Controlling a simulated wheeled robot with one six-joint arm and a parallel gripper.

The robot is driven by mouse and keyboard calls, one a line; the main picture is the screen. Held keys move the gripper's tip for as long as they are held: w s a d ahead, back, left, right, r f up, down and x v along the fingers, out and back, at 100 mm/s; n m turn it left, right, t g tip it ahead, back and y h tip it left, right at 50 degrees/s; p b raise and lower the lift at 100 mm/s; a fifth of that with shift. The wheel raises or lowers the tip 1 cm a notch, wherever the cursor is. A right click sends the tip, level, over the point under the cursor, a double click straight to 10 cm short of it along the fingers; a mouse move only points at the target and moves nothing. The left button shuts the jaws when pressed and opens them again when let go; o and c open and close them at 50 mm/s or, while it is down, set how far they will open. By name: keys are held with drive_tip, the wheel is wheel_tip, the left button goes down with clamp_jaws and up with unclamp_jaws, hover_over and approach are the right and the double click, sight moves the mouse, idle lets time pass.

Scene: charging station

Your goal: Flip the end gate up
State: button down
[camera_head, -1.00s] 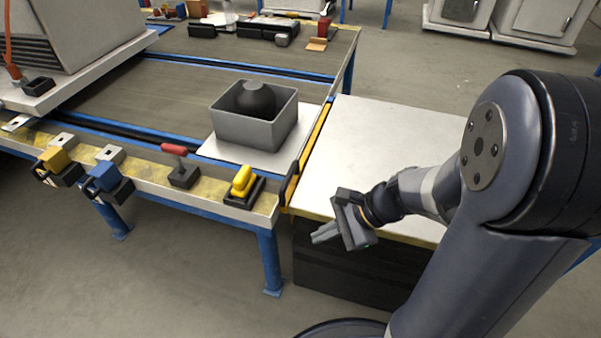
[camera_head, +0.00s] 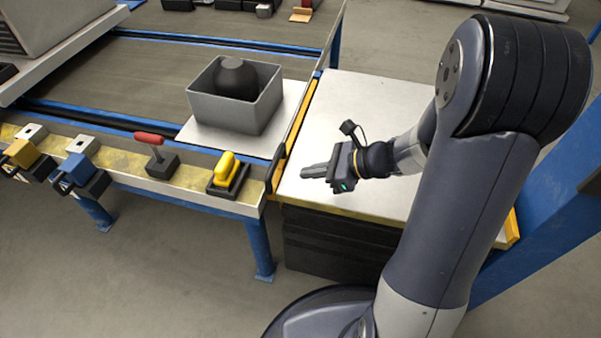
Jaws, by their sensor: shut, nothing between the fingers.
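A narrow yellow-edged bar (camera_head: 297,128), which looks like the end gate, runs along the right end of the conveyor table (camera_head: 150,82). It lies low, beside the light platform (camera_head: 375,105); its exact tilt is hard to tell. My gripper (camera_head: 303,172) is shut and empty. It is above the platform's near left part, with its fingers pointing left towards the near part of the bar. The fingertips appear a short way right of the bar, apart from it.
A grey bin (camera_head: 205,108) holding a dark round object (camera_head: 236,77) stands left of the bar. A yellow-handled block (camera_head: 227,172), a red-handled lever (camera_head: 150,139) and a blue clamp (camera_head: 78,172) line the front rail. A blue post (camera_head: 545,215) stands at right.

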sight(282, 185)
drive_tip(key=b+x, duration=0.3)
drive_tip(key=x, duration=0.5)
drive_tip(key=shift+w+a+f, duration=0.1)
drive_tip(key=shift+a+f, duration=0.05)
drive_tip(key=shift+a, duration=0.2)
wheel_tip(282, 185, up, 9)
drive_tip(key=p, duration=0.7)
drive_tip(key=shift+p, duration=0.3)
drive_tip(key=shift+w, duration=0.1)
